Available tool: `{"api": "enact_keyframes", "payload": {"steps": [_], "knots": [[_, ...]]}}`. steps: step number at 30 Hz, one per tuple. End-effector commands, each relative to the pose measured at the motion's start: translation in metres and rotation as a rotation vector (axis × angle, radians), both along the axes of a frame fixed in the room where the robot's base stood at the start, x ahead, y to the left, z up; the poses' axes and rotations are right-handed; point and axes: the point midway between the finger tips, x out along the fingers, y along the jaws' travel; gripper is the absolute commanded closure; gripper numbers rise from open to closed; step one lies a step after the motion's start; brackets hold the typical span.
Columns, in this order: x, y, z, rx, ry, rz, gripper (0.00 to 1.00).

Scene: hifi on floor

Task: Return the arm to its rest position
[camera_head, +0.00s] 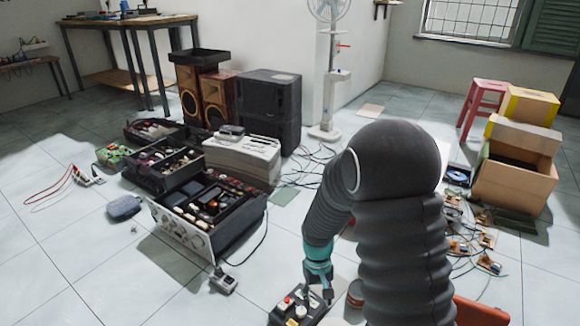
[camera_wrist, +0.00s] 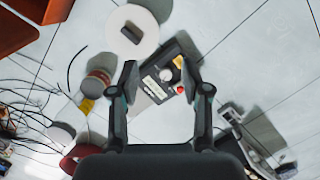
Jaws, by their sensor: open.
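My gripper (camera_wrist: 160,82) is open in the wrist view, its two fingers apart with nothing held between them. In the head view my gripper (camera_head: 319,280) points down low in the picture, at the end of my grey and teal arm. A small black box (camera_head: 311,307) with a red button and pale knobs lies on the floor just below it. The box also shows in the wrist view (camera_wrist: 157,68), behind and between the fingers. I cannot tell whether the fingers touch it. Part of the box is cut off by the head view's lower edge.
Opened hi-fi units (camera_head: 208,213), a grey stack (camera_head: 243,158) and speakers (camera_head: 270,103) stand left of my arm. A fan (camera_head: 331,75) stands behind. Cardboard boxes (camera_head: 517,178), cables and small boards lie at right. The wrist view shows a white disc (camera_wrist: 125,27). Floor at front left is mostly clear.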

Motion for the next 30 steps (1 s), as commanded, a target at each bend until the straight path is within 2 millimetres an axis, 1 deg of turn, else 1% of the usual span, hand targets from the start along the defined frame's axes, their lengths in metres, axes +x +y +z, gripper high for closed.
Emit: {"api": "enact_keyframes", "payload": {"steps": [1, 3, 9, 12, 21, 30], "knots": [[-0.005, -0.004, 0.023, 0.003, -0.017, -0.008, 0.53], [-0.014, -0.009, 0.047, 0.005, -0.031, -0.018, 0.53], [-0.041, -0.024, 0.113, 0.015, -0.087, -0.046, 0.53], [-0.056, -0.031, 0.142, 0.02, -0.121, -0.061, 0.53], [-0.102, -0.05, 0.219, 0.038, -0.247, -0.104, 0.53], [-0.145, -0.066, 0.283, 0.055, -0.42, -0.146, 0.53]]}}
